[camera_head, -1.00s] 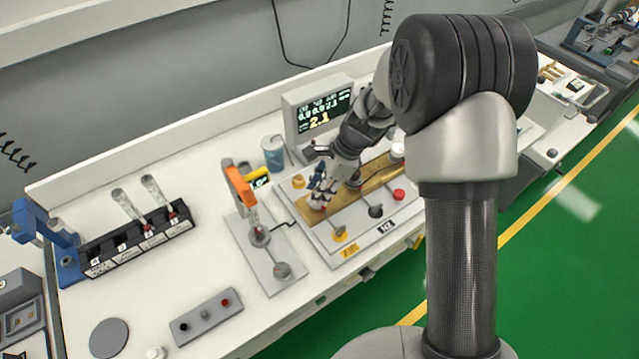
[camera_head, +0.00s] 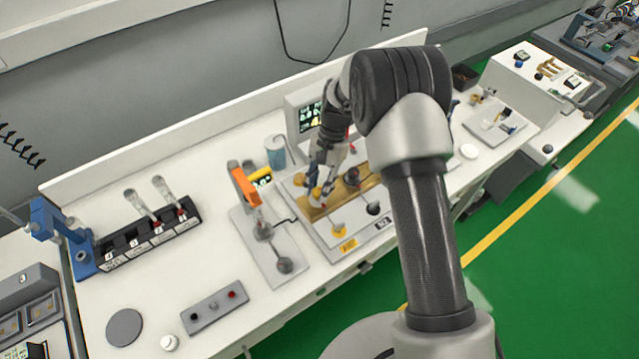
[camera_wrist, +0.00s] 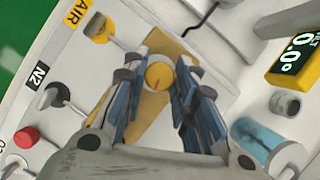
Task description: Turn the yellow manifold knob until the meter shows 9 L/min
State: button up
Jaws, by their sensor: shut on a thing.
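The yellow knob (camera_wrist: 159,76) has a small red mark on its face and sits on a brass block (camera_wrist: 140,128). My gripper (camera_wrist: 159,70) is shut on this knob from both sides. In the head view the gripper (camera_head: 318,190) reaches down to the brass block (camera_head: 345,190). A yellow-cased meter (camera_wrist: 299,50) has a dark display that seems to read 0.0; its digits are too small in the head view (camera_head: 261,178). A monitor (camera_head: 309,118) behind the block shows lit digits, partly hidden by my arm.
A yellow knob stands by the AIR label (camera_wrist: 78,15), and a dark knob by the N2 label (camera_wrist: 38,75). A red knob (camera_wrist: 26,137) is at the lower left. A blue canister (camera_wrist: 258,136) and an orange-topped stand (camera_head: 243,187) are close by.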

jog(key=n+h, duration=0.1)
jog(key=n, duration=0.1)
jog(key=n+h, duration=0.1)
jog(key=n, duration=0.2)
jog(key=shift+a+n+g+p, duration=0.15)
jog(key=shift+n+g+p, duration=0.15)
jog(key=shift+p, duration=0.1)
jog(key=n+h, duration=0.2)
jog(key=n, duration=0.3)
jog(key=shift+a, duration=0.15)
jog(key=n+t+h, duration=0.1)
jog(key=n, duration=0.2)
jog(key=n+p, duration=0.1)
jog(key=n, duration=0.1)
jog(key=shift+s+n+t+h, duration=0.15)
jog(key=shift+n+t+h, duration=0.25)
jog(key=n+t, duration=0.1)
jog(key=n, duration=0.1)
jog(key=n+t+h+p, duration=0.1)
jog(key=n, duration=0.2)
jog(key=shift+s+a+n, duration=0.1)
jog(key=shift+n, duration=0.2)
jog(key=o, duration=1.1)
jog(key=shift+c, duration=0.2)
